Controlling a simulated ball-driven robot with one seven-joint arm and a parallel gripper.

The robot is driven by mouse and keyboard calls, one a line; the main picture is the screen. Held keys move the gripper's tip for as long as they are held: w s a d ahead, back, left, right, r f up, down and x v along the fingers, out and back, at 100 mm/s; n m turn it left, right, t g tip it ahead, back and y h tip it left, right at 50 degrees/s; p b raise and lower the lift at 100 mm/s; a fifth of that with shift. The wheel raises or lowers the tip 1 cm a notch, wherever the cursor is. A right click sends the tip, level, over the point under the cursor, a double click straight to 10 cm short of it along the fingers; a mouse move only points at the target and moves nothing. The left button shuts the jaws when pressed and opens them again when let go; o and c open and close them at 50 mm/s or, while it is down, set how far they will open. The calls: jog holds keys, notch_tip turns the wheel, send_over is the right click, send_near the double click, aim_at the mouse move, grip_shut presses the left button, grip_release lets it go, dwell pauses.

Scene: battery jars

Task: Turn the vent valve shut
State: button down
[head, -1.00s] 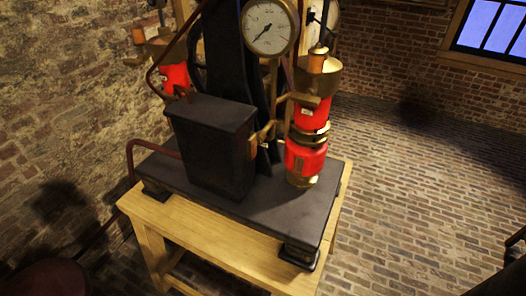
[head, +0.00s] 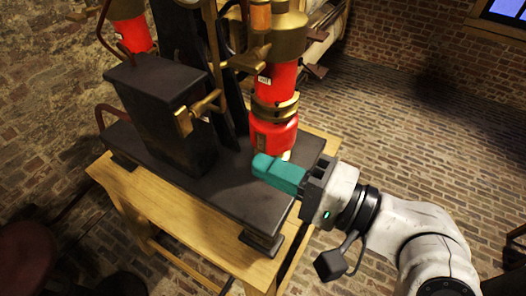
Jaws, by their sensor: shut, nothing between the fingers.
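A machine with red and brass cylinders stands on a dark base plate (head: 215,180). A brass valve fitting (head: 200,112) with a crossing stem sits on the right side of the dark box; I cannot tell for sure that it is the vent valve. The near red cylinder (head: 275,85) has brass collars and stands right of this fitting. My gripper (head: 262,165), with teal fingers, is shut and empty. In the picture it is in front of the cylinder's foot, below and right of the brass fitting. I cannot tell whether it touches the machine.
The dark box (head: 155,110) stands on the left of the base plate. A wooden table (head: 170,230) carries the machine. Another red cylinder (head: 134,33) is behind at the upper left. The brick floor (head: 420,130) to the right looks clear.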

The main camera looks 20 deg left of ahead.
aim_at(187, 133)
jog(key=a+p, duration=0.1)
jog(key=a, duration=0.3)
jog(key=a+p, duration=0.1)
jog(key=a, duration=0.3)
jog(key=w+a+p, duration=0.1)
jog(key=a, duration=0.3)
jog(key=shift+a, duration=0.3)
jog(key=shift+f+b, duration=0.3)
jog(key=shift+b, duration=0.25)
